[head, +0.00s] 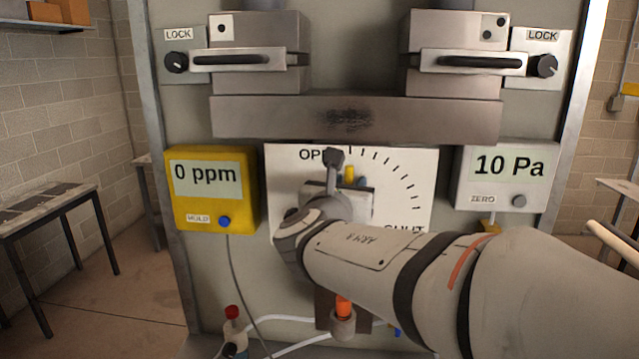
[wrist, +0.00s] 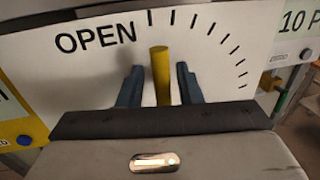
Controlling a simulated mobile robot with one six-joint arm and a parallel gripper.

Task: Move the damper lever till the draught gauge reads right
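The damper lever (wrist: 160,76) is a yellow bar standing near upright in front of the white dial plate, toward the OPEN end of the tick arc. Its tip also shows in the head view (head: 349,172), beside my gripper. My gripper (wrist: 160,88) has its two blue fingers on either side of the lever, with a gap on both sides. The draught gauge (head: 508,166) at the right reads 10 Pa. The dial plate (head: 408,165) is marked OPEN at the left and SHUT at the lower right; my arm hides its lower part and the lever's base.
A yellow meter (head: 212,188) at the left reads 0 ppm. Two latch handles (head: 245,60) (head: 467,62) with LOCK knobs sit above a sooty metal bar (head: 356,117). White hoses and an orange-capped fitting (head: 343,315) are below my arm. A table (head: 45,217) stands left.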

